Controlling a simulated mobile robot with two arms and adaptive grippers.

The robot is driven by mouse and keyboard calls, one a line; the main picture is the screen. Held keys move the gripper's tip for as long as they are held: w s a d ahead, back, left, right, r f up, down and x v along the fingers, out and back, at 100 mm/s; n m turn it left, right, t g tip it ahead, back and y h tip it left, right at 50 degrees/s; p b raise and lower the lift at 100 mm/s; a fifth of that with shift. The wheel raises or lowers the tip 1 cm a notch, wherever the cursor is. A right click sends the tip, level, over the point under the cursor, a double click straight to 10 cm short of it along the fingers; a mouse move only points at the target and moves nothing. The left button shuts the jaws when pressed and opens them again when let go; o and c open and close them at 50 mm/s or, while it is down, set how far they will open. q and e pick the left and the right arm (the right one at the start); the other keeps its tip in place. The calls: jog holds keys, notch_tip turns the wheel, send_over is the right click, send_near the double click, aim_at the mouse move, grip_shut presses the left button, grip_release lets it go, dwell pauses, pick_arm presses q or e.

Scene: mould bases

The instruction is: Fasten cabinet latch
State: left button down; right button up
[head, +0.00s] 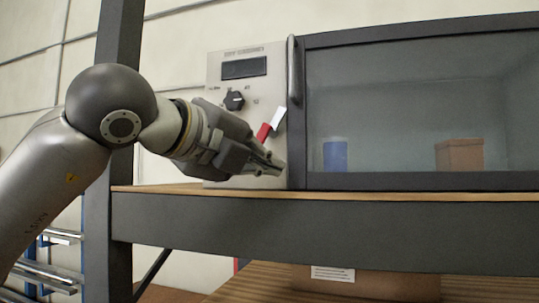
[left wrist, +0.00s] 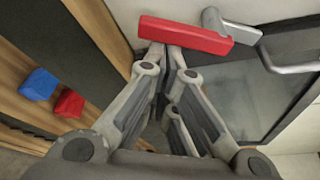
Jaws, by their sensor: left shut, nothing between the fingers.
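The cabinet (head: 420,110) stands on a shelf, with a dark-framed glass door and a vertical grey handle (head: 294,70) at the door's left edge. The latch shows as a red bar (head: 263,132) beside a pale grey piece (head: 278,118), on the panel's right side near the door. In the left wrist view the red bar (left wrist: 185,35) lies across the fingertips' far side, with the grey piece (left wrist: 232,31) at its right end. My left gripper (head: 277,168) is shut and empty, just below the latch; contact with the bar is unclear. My right gripper is out of view.
The panel has a dark display (head: 244,67) and a black knob (head: 234,100). The shelf edge (head: 330,225) runs below my gripper; a dark post (head: 121,165) stands left.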

pick_arm(q)
jog(key=shift+w+d, duration=0.1)
jog(key=shift+d, duration=0.1)
jog(key=shift+a, duration=0.2)
jog(key=shift+a+m+y+b, duration=0.2)
jog(key=shift+m+y+b, duration=0.15)
jog(key=shift+m, duration=0.25)
jog(key=a+m+y, duration=0.1)
jog(key=m, duration=0.1)
jog(key=a+r+m+y, duration=0.1)
jog(key=m, duration=0.1)
jog(key=w+a+m+y, duration=0.1)
jog(key=m, duration=0.1)
jog(key=shift+a+r+m+y, duration=0.2)
jog(key=shift+r+m+y, duration=0.05)
jog(key=shift+m, duration=0.05)
dwell(0.3)
jog(key=shift+d, duration=0.1)
jog(key=shift+s+d+r, duration=0.1)
jog(key=shift+s+d, duration=0.1)
jog(key=shift+d, duration=0.55)
jog(key=shift+a, duration=0.1)
